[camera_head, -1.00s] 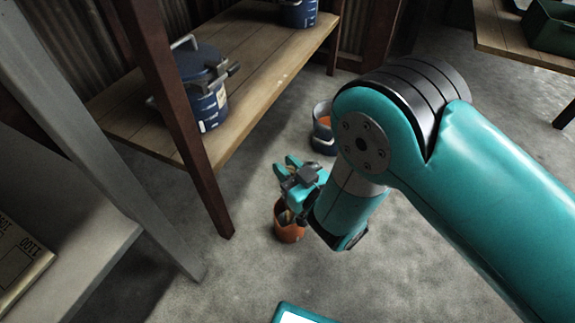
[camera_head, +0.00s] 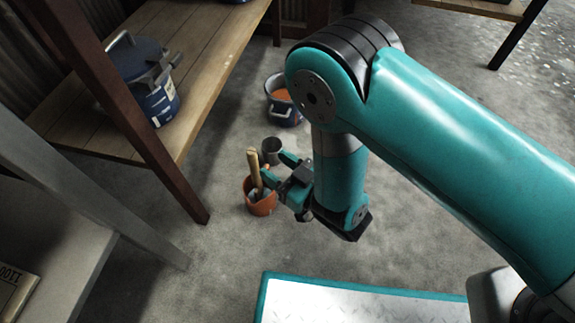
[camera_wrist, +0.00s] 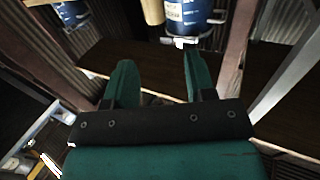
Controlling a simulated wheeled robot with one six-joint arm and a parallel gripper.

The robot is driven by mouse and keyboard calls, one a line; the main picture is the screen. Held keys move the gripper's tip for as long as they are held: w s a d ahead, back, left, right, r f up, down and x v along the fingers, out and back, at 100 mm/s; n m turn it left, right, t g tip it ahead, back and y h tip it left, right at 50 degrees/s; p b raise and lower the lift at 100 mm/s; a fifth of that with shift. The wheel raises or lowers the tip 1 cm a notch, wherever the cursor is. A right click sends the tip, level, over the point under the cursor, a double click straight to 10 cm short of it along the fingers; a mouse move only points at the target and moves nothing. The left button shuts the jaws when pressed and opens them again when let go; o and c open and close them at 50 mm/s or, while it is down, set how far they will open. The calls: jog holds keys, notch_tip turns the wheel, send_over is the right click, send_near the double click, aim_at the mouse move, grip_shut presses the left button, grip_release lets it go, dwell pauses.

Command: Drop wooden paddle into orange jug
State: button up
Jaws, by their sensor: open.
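The orange jug (camera_head: 261,206) stands on the concrete floor. The wooden paddle (camera_head: 254,168) is in it, with its light handle rising nearly upright above the rim; its lower end is hidden inside. My gripper (camera_head: 275,167) is open and empty, just to the right of the handle, with its fingers pointing left. In the wrist view my gripper (camera_wrist: 160,75) shows its two green fingers spread apart. The wooden handle (camera_wrist: 153,12) appears at the top, beyond the fingertips and apart from them. The jug cannot be made out there.
A grey cup (camera_head: 271,150) stands close behind the jug. A blue pot (camera_head: 283,107) with orange contents stands farther back. A wooden shelf (camera_head: 205,62) with a blue lidded pot (camera_head: 150,85) is at the left, its dark post (camera_head: 150,150) near the jug. Open floor lies to the right.

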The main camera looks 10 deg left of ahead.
jog(key=w+d+r+m+g+h+b, duration=0.1)
jog(key=w+d+r+m+h, duration=0.7)
jog(key=r, duration=0.5)
jog(key=s+d+r+n+g+h, duration=0.1)
jog(key=s+d+r+g, duration=0.3)
jog(key=s+d+r, duration=0.3)
jog(key=s+d+r+n+g+h, duration=0.2)
jog(key=s+d+r+g, duration=0.2)
jog(key=s, duration=0.7)
jog(key=d+r, duration=0.2)
jog(key=d, duration=0.1)
jog(key=shift+s+r, duration=0.25)
jog(key=shift+r, duration=0.1)
jog(key=shift+d+r, duration=0.1)
jog(key=shift+r, duration=0.05)
